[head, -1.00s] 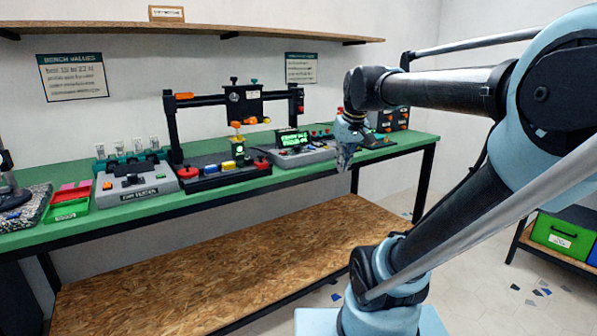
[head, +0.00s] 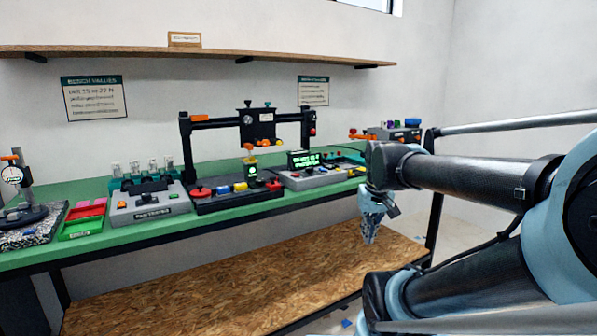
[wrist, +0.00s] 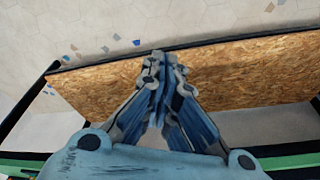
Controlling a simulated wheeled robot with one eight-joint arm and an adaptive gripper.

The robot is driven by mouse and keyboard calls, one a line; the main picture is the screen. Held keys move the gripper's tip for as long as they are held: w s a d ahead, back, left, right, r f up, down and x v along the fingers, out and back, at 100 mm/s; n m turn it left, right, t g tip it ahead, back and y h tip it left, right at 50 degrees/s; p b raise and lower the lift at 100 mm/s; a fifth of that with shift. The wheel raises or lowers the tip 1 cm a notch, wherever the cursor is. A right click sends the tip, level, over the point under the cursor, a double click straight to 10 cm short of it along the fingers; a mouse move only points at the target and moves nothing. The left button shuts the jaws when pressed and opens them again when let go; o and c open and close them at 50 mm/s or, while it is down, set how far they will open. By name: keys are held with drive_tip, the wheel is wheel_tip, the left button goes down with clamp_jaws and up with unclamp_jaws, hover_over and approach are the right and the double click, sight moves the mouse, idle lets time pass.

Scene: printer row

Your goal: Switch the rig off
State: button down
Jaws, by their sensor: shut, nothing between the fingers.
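The likely rig is a black gantry frame (head: 222,119) on the green bench, with a black base (head: 236,200) in front. The base carries a red round knob (head: 200,192), blue and yellow blocks or buttons, and a red part at its right end. An orange-topped piece with a small green display (head: 252,169) stands behind it. Beside it is a grey console (head: 313,178) with a lit green screen (head: 304,159). My gripper (head: 369,241) hangs pointing down in front of the bench's front edge, right of the console. It is shut and empty; in the wrist view (wrist: 158,56) its fingertips meet above the wooden lower shelf.
A grey tester (head: 148,204) with vials behind, a green tray (head: 82,224) and a dial gauge stand (head: 18,190) fill the bench's left. A box with coloured knobs (head: 395,133) stands at the far right. The wooden lower shelf (head: 240,285) looks bare.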

drive_tip(key=w+a+r+n+y, duration=0.1)
drive_tip(key=w+a+r+n, duration=0.1)
drive_tip(key=w+a+r, duration=0.75)
drive_tip(key=w+a+r+n+t, duration=0.1)
drive_tip(key=w+a+r, duration=0.45)
drive_tip(key=w, duration=0.65)
drive_tip(key=w+a+r+n+y, duration=0.1)
drive_tip(key=w+a+r+n, duration=0.1)
drive_tip(key=w+a+r, duration=0.7)
hover_over(295, 174)
wheel_tip(295, 174, down, 10)
drive_tip(key=shift+w+a+r, duration=0.1)
drive_tip(key=shift+w+r, duration=0.05)
drive_tip(key=shift+r, duration=0.1)
drive_tip(key=f, duration=0.3)
drive_tip(key=shift+s+d, duration=0.25)
drive_tip(key=shift+s, duration=0.15)
drive_tip(key=shift+s+d+f, duration=0.15)
drive_tip(key=shift+s+f, duration=0.05)
drive_tip(key=shift+f, duration=0.35)
drive_tip(key=shift+s+d+f+t+y, duration=0.25)
drive_tip(key=shift+s+f+t+y, duration=0.15)
drive_tip(key=shift+t, duration=0.3)
drive_tip(key=shift+s+d+f+t+y, duration=0.3)
drive_tip(key=shift+t+y, duration=0.2)
drive_tip(key=shift+t, duration=0.2)
drive_tip(key=shift+w+a, duration=0.1)
drive_tip(key=shift+a, duration=0.05)
